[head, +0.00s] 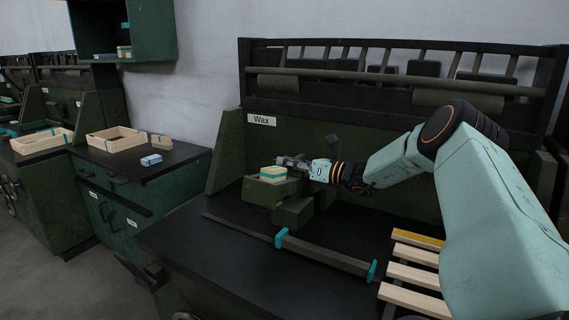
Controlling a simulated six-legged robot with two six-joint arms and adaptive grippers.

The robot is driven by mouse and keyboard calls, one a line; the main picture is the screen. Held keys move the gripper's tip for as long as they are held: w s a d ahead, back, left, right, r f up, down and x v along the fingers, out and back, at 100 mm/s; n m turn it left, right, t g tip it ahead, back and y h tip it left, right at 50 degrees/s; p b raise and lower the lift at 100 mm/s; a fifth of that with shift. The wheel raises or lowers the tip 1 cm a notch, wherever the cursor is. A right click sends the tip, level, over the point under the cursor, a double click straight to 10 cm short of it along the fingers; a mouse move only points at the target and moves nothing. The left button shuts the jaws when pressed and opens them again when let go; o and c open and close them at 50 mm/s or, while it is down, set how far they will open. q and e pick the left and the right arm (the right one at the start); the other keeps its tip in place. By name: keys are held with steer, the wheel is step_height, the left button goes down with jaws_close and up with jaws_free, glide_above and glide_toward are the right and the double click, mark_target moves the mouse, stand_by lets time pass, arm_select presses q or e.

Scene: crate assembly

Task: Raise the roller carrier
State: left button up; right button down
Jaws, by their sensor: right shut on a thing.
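A dark green stepped fixture (262,193) stands on the black bench under the "Wax" sign, and I take it for the roller carrier. A cream block with a teal band (272,174) sits on top of it. My right gripper (284,162) reaches in from the right, lying level at the fixture's top, just behind the block. Its fingers are shut on a part of the fixture there. The exact contact is too small to see, and the wrist hides some of the fixture's right side. My left gripper is not in view.
A dark bar with teal clamps (330,254) lies across the bench front. Pale slats (412,272) lie at the right. A railed rack with brown rollers (458,98) stands behind. Wooden trays (116,139) and a small blue block (151,160) rest on the left counter.

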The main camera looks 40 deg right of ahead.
steer(key=shift+w+d+r+m, duration=0.1)
steer(key=shift+d+r+m, duration=0.3)
steer(key=shift+r, duration=0.15)
steer(key=shift+w+d+r+m, duration=0.1)
steer(key=shift+d+r+m, duration=0.25)
steer(key=shift+r, duration=0.2)
steer(key=shift+w+d+r+m+b, duration=0.2)
steer(key=shift+d+r+m, duration=0.3)
steer(key=shift+d+m, duration=0.1)
steer(key=shift+w+d+r+m+b, duration=0.15)
steer(key=shift+d+r+m+b, duration=0.05)
steer(key=shift+d+r+m, duration=0.35)
steer(key=shift+w+d+r+m+b, duration=0.2)
steer(key=shift+d+r+m+b, duration=0.25)
steer(key=shift+d+b, duration=0.25)
steer(key=shift+w+d+r+m+b, duration=0.2)
steer(key=shift+d+r+m+b, duration=0.3)
steer(key=shift+d, duration=0.3)
steer(key=shift+w+d+r+m+b, duration=0.25)
steer(key=shift+d+r+b, duration=0.1)
steer(key=shift+d+b, duration=0.4)
steer(key=c, duration=1.2)
jaws_free()
steer(key=shift+f, duration=0.15)
